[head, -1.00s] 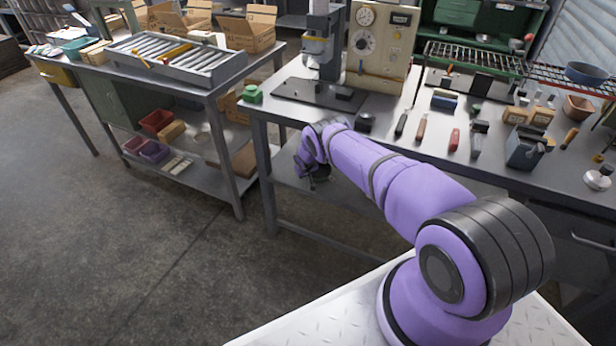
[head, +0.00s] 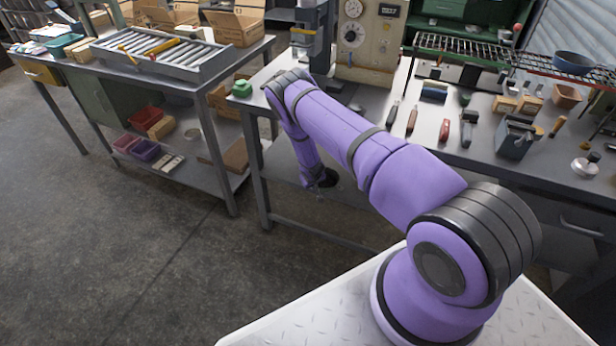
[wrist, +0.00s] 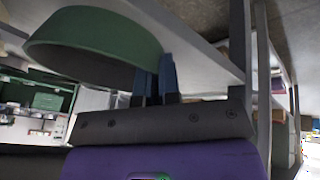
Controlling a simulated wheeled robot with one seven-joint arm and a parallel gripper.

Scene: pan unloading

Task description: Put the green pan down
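A green pan (wrist: 115,38) fills the upper left of the wrist view, with its dark, hollow side facing the camera. My gripper (wrist: 156,80) has its blue fingers close together at the right end of the pan's rim, and they look shut on its wall. A pale grey surface with a straight edge (wrist: 215,57) lies beyond the pan; I cannot tell whether the pan touches it.
A workbench (head: 460,150) holds a drill press (head: 318,40), hand tools, small boxes and a grey caddy (head: 515,138). A small green object (head: 242,89) sits at its left corner. A blue pan (head: 574,63) is on a wire rack (head: 470,47). A roller table (head: 225,75) stands left.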

